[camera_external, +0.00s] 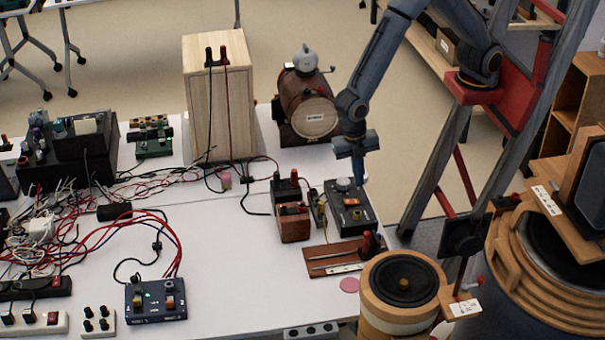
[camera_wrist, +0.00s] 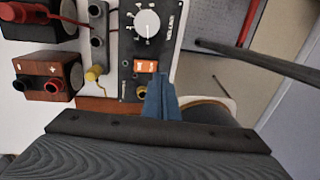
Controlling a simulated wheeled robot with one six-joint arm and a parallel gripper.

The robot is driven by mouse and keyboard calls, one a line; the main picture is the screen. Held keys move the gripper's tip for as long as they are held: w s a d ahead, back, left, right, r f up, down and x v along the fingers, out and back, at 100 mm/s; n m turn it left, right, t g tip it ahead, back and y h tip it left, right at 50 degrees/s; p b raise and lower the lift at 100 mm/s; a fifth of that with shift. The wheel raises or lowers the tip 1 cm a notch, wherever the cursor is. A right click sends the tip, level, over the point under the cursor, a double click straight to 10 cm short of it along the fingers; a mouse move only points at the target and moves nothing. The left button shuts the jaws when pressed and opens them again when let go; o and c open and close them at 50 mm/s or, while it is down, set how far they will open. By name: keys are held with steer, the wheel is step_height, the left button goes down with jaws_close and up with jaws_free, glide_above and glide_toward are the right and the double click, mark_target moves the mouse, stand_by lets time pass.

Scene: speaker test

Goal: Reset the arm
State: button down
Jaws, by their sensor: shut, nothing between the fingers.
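My arm reaches down from the upper right in the external view, and my gripper (camera_external: 359,174) points downward just above the far right part of the white table (camera_external: 240,270). In the wrist view its blue fingers (camera_wrist: 161,90) are together with nothing held. The fingertips are over or beside the black control box (camera_external: 345,212), next to its orange switch. That box shows a grey-white knob in the wrist view (camera_wrist: 126,60). Whether the fingers touch the box cannot be told.
Wooden terminal blocks (camera_external: 293,223) stand left of the control box. A round wooden speaker (camera_external: 402,292) stands in front, near the right table edge. A tall wooden box (camera_external: 215,110) and a brown barrel-shaped device (camera_external: 305,115) stand behind. Tangled wires (camera_external: 120,205) cover the left.

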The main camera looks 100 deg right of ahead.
step_height(320, 180, up, 8)
steer(key=s+b, duration=0.1)
steer(key=b, duration=0.1)
steer(key=s+d+m+t, duration=0.1)
steer(key=s+d+m, duration=0.5)
steer(key=d+m, duration=0.3)
steer(key=s+d+m+t, duration=0.1)
steer(key=s+d+m, duration=0.5)
steer(key=d+m, duration=0.3)
steer(key=d, duration=0.3)
steer(key=shift+t, duration=0.4)
steer(key=shift+w, duration=0.1)
